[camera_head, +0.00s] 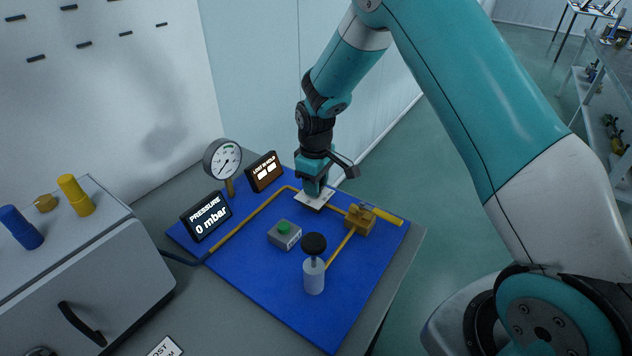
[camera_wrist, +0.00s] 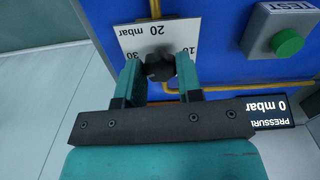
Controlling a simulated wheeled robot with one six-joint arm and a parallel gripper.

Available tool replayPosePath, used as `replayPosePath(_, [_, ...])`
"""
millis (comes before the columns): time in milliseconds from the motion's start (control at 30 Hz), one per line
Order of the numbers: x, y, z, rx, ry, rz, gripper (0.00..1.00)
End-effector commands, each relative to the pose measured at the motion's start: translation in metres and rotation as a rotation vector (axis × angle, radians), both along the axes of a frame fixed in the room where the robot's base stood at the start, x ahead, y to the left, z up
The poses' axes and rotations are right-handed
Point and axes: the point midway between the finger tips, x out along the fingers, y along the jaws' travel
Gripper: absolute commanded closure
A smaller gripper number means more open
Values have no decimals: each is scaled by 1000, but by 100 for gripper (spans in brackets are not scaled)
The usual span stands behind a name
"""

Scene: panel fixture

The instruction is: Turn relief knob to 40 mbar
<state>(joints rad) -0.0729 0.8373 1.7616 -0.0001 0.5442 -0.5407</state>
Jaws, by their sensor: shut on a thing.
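The relief knob (camera_wrist: 159,70) is black and shows between the two teal fingers of my gripper (camera_wrist: 158,76) in the wrist view. The gripper is shut on it. Its white scale plate (camera_wrist: 143,35) appears upside down and reads 20 mbar, 30, and a partly covered 10. Which mark the knob points at is hard to tell. In the head view my gripper (camera_head: 314,190) reaches down onto the white plate (camera_head: 309,203) at the back of the blue panel (camera_head: 350,285), and the knob is hidden. The pressure display (camera_head: 207,216) reads 0 mbar.
A round gauge (camera_head: 222,159) and an orange-lit display (camera_head: 264,172) stand left of my gripper. A green test button (camera_head: 284,228), a black-topped cylinder (camera_head: 314,270) and a yellow-handled valve (camera_head: 362,217) stand on the panel. Yellow pipes run across it.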

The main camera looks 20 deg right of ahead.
Motion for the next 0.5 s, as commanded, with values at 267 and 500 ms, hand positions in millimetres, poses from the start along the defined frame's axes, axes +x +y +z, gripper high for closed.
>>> replayPosePath(267, [2, 0, 2, 0, -9, 262, 90])
replayPosePath(500, [3, 0, 2, -1, -8, 490, 90])
